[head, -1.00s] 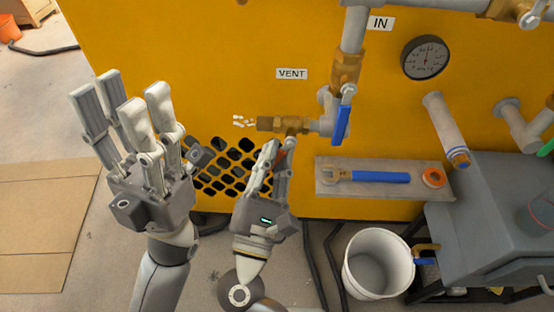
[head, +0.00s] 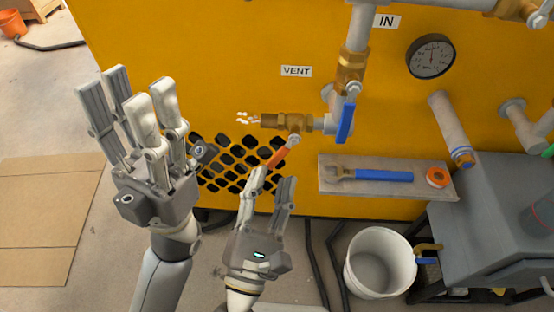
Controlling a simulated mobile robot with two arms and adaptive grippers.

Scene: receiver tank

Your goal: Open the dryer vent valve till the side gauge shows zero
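The brass vent valve (head: 296,123) sits below the VENT label on the yellow panel. Its orange handle (head: 279,154) slants down and to the left. White puffs (head: 246,118) show at the valve's left outlet. My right gripper (head: 273,176) is open just below the handle. Its left fingertip is close to the handle's lower end; I cannot tell if they touch. My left gripper (head: 128,90) is open and empty, pointing up, well left of the valve. The round gauge (head: 430,56) is at the upper right. Its needle points roughly up, but the numbers are too small to read.
A blue-handled valve (head: 345,119) is on the pipe just right of the vent valve. A shelf (head: 330,185) holds a blue-handled wrench (head: 370,176) and an orange ring (head: 437,177). A white bucket (head: 380,262) stands below. A grey cabinet (head: 480,200) is at right.

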